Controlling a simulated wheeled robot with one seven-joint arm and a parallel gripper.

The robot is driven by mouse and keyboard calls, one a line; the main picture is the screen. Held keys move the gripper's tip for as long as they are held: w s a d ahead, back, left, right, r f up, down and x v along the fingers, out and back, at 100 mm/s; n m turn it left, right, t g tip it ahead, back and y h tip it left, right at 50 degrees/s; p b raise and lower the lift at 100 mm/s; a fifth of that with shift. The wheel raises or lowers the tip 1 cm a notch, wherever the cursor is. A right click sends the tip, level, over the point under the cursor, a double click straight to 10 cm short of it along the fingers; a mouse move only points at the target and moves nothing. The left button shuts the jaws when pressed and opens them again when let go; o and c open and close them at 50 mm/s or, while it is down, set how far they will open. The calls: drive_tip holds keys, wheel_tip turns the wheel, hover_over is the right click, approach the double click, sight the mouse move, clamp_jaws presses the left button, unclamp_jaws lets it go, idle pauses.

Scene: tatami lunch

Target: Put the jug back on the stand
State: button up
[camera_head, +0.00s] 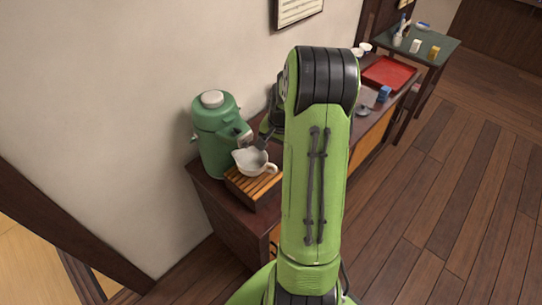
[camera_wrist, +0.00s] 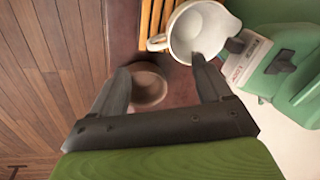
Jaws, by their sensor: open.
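The white jug (camera_head: 252,161) is upright over the slatted wooden stand (camera_head: 240,186), beside the green dispenser (camera_head: 212,145). In the wrist view the jug (camera_wrist: 188,42) shows its open mouth and side handle, next to the stand's slats (camera_wrist: 150,17). It looks to rest on the stand, but its base is hidden. My gripper (camera_wrist: 160,66) is open, with nothing between its fingers. In the wrist view its right finger overlaps the jug's rim and mouth; I cannot tell whether they touch. In the head view my arm hides most of the gripper.
A brown round cup or bowl (camera_wrist: 150,82) shows below and between my fingers. Farther along the cabinet are a red tray (camera_head: 388,73), a blue box (camera_head: 384,92) and white cups (camera_head: 361,49). The wall is close behind the dispenser. The floor at right is clear.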

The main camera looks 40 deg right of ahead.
drive_tip(key=s+a+r+n+t+h, duration=0.15)
drive_tip(key=a+r+n, duration=0.45)
drive_tip(key=a+r, duration=0.8)
drive_tip(key=s+a+r+n+t+y, duration=0.1)
drive_tip(key=s+a+r+n+t, duration=0.1)
drive_tip(key=s+a+n, duration=0.5)
drive_tip(key=s+a+r, duration=0.1)
drive_tip(key=s+a, duration=0.4)
drive_tip(key=s, duration=0.2)
drive_tip(key=shift+s+a+r+n+y, duration=0.3)
drive_tip(key=shift+s+r+y, duration=0.05)
drive_tip(key=shift+r, duration=0.05)
